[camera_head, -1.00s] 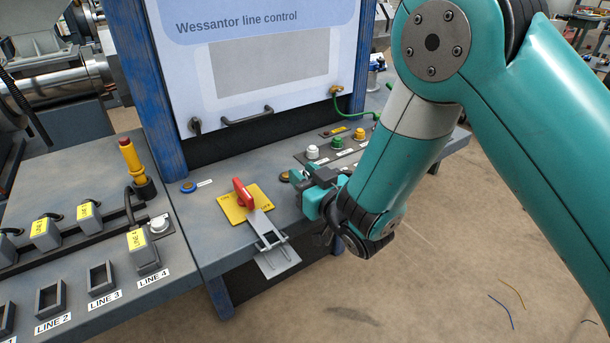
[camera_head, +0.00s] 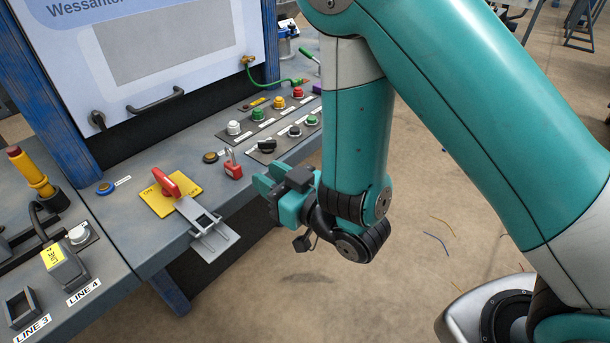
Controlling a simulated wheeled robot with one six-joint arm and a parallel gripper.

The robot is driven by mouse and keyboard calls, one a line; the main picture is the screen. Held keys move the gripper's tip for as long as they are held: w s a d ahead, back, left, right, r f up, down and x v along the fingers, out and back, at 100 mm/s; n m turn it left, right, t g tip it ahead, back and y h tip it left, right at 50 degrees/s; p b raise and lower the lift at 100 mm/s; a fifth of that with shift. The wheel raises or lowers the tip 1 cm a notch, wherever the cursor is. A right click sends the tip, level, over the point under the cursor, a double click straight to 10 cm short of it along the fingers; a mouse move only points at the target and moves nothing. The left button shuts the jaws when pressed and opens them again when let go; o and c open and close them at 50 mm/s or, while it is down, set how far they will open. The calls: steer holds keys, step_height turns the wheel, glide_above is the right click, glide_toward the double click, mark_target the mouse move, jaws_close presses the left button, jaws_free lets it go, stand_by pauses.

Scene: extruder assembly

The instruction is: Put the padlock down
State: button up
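A small red padlock (camera_head: 233,168) with a silver shackle stands upright on the grey bench top, to the right of a red rotary switch handle (camera_head: 173,185) on a yellow plate. My gripper (camera_head: 263,180) is just right of the padlock, past the bench's front edge in the picture. Its two teal fingers are spread with a gap between them and nothing visible in it. The padlock looks apart from the fingertips.
A grey metal hasp (camera_head: 209,230) juts over the bench's front edge. A black knob (camera_head: 267,146) and several coloured push buttons lie behind the padlock. A blue button (camera_head: 105,188) is at left, beside bare bench top.

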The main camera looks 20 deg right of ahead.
steer(key=s+d+r+g+h, duration=0.3)
steer(key=s+r+g, duration=0.3)
steer(key=s, duration=0.3)
steer(key=s+d+r+g+h, duration=0.2)
steer(key=s+d+r+g, duration=0.3)
steer(key=s+g, duration=0.4)
steer(key=shift+d+r+h, duration=0.2)
steer(key=shift+r+h, duration=0.2)
steer(key=shift+s, duration=0.1)
step_height(320, 180, up, 22)
steer(key=p, duration=2.2)
